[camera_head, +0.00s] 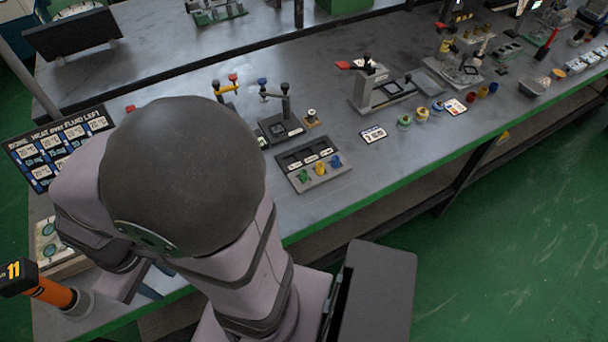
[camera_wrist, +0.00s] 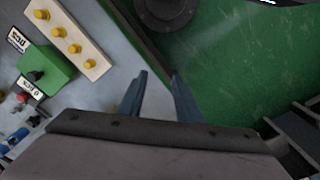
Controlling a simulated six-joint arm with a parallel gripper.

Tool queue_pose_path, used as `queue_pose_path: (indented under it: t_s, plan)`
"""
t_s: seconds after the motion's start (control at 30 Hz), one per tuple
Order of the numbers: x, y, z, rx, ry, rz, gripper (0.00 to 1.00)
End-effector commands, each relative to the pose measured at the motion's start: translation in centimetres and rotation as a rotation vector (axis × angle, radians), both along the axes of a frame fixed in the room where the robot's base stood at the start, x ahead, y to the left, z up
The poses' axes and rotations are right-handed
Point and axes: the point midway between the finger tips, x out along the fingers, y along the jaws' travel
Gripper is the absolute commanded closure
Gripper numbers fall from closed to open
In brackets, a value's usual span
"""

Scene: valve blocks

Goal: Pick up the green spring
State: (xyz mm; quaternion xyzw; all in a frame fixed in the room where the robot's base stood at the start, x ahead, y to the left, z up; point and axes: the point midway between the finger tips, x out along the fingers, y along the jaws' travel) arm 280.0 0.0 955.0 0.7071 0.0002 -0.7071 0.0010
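A small green piece (camera_head: 303,176), which looks like the green spring, sits at the front left of a grey tray (camera_head: 290,157) on the bench, beside a yellow and a blue piece. It is too small to make out coils. My gripper shows in the wrist view (camera_wrist: 158,78), with two dark blue fingers apart and nothing between them. It points down over the bench edge and green floor, well to the left of the tray. In the head view my arm hides most of it. The green piece is not seen in the wrist view.
A wooden strip with yellow pegs (camera_wrist: 68,40) and a green block with a black knob (camera_wrist: 45,70) lie left of my gripper. Behind the tray stands a dark clamp fixture (camera_head: 280,125). Small round parts (camera_head: 404,122) lie farther right. Bench right of the tray's front is clear.

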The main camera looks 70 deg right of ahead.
Motion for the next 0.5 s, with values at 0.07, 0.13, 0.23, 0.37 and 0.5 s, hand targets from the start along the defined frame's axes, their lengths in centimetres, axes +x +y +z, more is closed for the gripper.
queue_pose_path:
  t_s: [0.07, 0.13, 0.23, 0.37, 0.5]
  plan:
    - [0.0, 0.0, 0.0, 0.0, 0.0, 0.0, 0.58]
    - [0.0, 0.0, 0.0, 0.0, 0.0, 0.0, 0.58]
    - [0.0, 0.0, 0.0, 0.0, 0.0, 0.0, 0.58]
    - [-0.01, -0.03, -0.03, -0.001, 0.001, 0.0, 0.58]
    - [-0.04, -0.67, -0.65, -0.015, 0.021, 0.005, 0.58]
